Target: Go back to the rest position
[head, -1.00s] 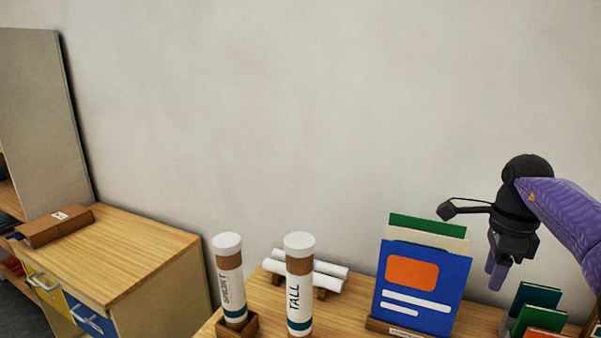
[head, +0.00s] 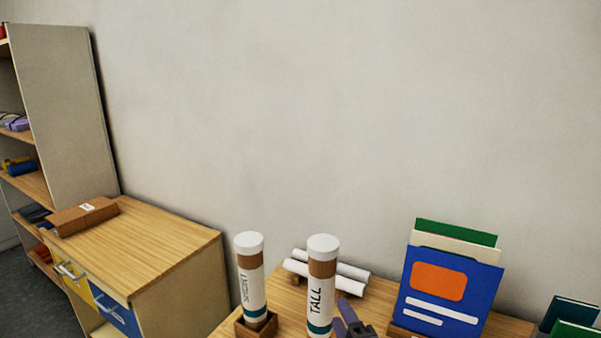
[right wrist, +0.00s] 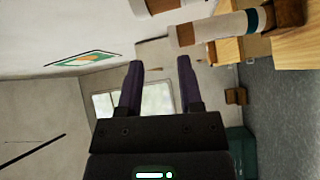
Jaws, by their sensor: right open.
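My right gripper (head: 347,316) shows at the bottom of the head view, just right of the tall tube (head: 322,285) labelled TALL. Only its dark purple fingers and part of its black body are in the picture. In the right wrist view its two fingers (right wrist: 159,88) stand apart with nothing between them, so it is open and empty. A window and walls show beyond the fingers. My left gripper is not in view.
A short tube (head: 251,280) stands in a wooden holder. White rolls (head: 325,272) lie behind the tall tube, and a blue folder (head: 447,295) stands at right. A wooden cabinet (head: 150,245) with a brown box (head: 83,215) is at left, near a shelf (head: 65,110).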

